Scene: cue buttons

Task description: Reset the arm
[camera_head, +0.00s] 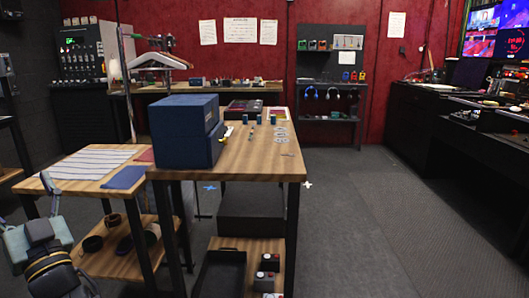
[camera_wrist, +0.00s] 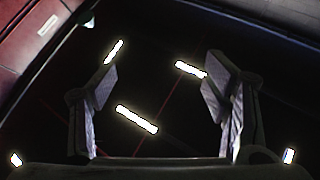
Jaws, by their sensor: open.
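My gripper (camera_wrist: 158,82) shows in the wrist view with its two fingers wide apart and nothing between them. Beyond the fingers is a dark surface with several bright white strips, which look like ceiling lights. In the head view, part of my arm (camera_head: 42,250) shows at the lower left, beside the low table with the striped cloth. Two small boxes with red buttons, an upper one (camera_head: 269,262) and a lower one (camera_head: 264,282), sit on the lower shelf of the middle table.
The wooden middle table (camera_head: 262,172) carries a blue box (camera_head: 183,130) and small items. A low table with a striped cloth (camera_head: 92,162) stands left, near my arm. A black counter (camera_head: 430,125) lines the right.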

